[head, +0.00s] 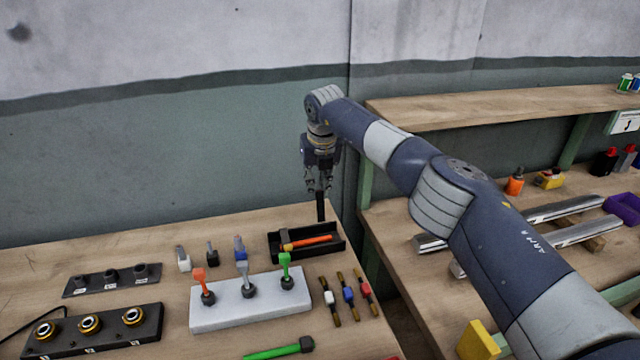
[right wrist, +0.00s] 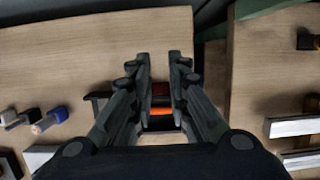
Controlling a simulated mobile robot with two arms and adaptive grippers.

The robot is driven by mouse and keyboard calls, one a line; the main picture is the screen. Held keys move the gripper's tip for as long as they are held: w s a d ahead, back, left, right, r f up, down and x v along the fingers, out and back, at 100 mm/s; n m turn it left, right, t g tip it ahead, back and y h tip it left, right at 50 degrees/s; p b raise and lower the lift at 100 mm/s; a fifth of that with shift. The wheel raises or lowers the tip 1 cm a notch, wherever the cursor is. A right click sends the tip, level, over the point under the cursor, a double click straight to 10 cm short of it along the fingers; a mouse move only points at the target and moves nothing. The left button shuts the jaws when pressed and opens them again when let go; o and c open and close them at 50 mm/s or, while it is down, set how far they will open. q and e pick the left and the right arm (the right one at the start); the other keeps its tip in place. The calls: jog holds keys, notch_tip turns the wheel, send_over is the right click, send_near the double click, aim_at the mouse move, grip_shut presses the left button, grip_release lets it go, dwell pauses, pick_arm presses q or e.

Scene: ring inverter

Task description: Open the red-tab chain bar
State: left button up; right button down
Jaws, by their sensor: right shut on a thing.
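A short bar with a red tab (head: 365,285) lies at the right end of a row of three tabbed bars on the left bench; the others have a blue tab (head: 348,294) and a white tab (head: 329,298). My right gripper (head: 319,189) is above the bench's far edge, behind and left of the red-tab bar and apart from it. It is shut on a dark, narrow upright piece (head: 320,207), whose identity I cannot tell. In the right wrist view the fingers (right wrist: 161,62) point toward the bench. My left gripper is not in view.
A black tray (head: 273,254) with an orange-handled hammer (head: 306,243) lies below the gripper. A white block (head: 250,310) with red, grey and green levers stands nearer. A black panel with round ports (head: 70,338) is at left. A gap separates the right bench.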

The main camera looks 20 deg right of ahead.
jog(key=shift+w+f, duration=0.1)
jog(key=shift+f, duration=0.55)
dwell(0.3)
jog(key=c, duration=1.9)
grip_release()
jog(key=o, duration=0.4)
jog(key=shift+w+f, duration=0.2)
jog(key=shift+w, duration=0.05)
notch_tip(320, 180, up, 11)
send_over(319, 191)
jog(key=shift+s+r, duration=0.1)
jog(key=shift+s, duration=0.1)
